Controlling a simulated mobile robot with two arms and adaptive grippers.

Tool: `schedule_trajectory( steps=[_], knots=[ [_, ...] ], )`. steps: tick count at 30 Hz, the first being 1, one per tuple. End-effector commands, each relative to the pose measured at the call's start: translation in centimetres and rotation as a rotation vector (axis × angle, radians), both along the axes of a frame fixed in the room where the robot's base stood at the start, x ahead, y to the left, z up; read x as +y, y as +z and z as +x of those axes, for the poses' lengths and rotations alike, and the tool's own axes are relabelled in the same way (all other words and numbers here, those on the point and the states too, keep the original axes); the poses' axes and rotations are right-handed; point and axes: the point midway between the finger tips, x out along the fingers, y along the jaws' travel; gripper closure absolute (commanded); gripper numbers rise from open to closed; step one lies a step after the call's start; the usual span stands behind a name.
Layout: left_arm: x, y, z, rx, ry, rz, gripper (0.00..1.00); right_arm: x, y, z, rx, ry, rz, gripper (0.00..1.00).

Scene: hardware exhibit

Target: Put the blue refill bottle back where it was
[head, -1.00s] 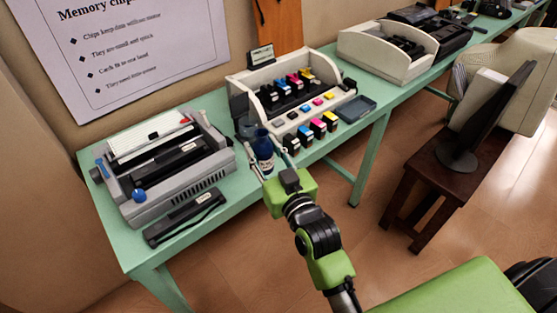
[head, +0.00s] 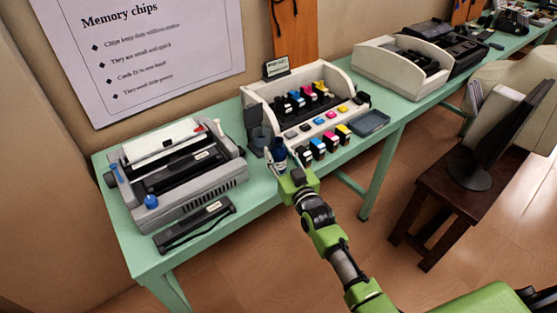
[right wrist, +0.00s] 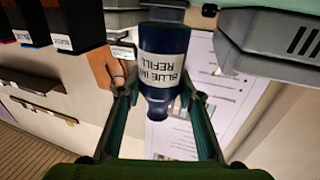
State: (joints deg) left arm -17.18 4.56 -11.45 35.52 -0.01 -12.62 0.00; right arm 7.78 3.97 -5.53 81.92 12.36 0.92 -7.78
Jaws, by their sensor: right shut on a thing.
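The blue refill bottle (head: 279,153) is dark blue with a white label. My left gripper is not in view.
The cream stand (head: 292,130) holds several ink cartridges, with more cartridges (head: 318,148) in front. A grey tray (head: 371,123) lies to its right. A grey binding machine (head: 178,197) and a black bar-shaped device (head: 193,228) are on the left. Bare green table (head: 250,198) shows between.

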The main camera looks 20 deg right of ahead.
Motion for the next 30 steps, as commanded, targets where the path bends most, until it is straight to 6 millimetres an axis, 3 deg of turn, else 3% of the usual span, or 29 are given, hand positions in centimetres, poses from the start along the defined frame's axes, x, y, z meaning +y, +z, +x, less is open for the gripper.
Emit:
schedule_trajectory(
  steps=[1, 4, 17, 18, 19, 30],
  knots=[
    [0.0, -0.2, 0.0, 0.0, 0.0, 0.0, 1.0, 0.1, -1.2, -0.1, 0.007, 0.001, -0.001, 0.9],
    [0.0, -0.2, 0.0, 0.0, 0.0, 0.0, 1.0, 0.1, -2.1, -0.1, 0.004, 0.002, 0.001, 0.9],
    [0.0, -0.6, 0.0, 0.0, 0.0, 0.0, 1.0, 0.1, -2.8, -0.1, 0.003, 0.001, 0.001, 0.9],
    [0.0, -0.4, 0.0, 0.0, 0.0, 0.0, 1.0, 0.1, -2.7, -0.1, 0.004, 0.001, 0.001, 0.56],
    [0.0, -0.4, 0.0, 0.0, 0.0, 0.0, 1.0, 0.1, -2.7, -0.1, 0.004, 0.001, 0.001, 0.5],
    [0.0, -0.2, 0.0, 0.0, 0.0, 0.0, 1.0, 0.1, -2.4, -0.2, 0.004, 0.001, 0.001, 0.5]
  ],
)
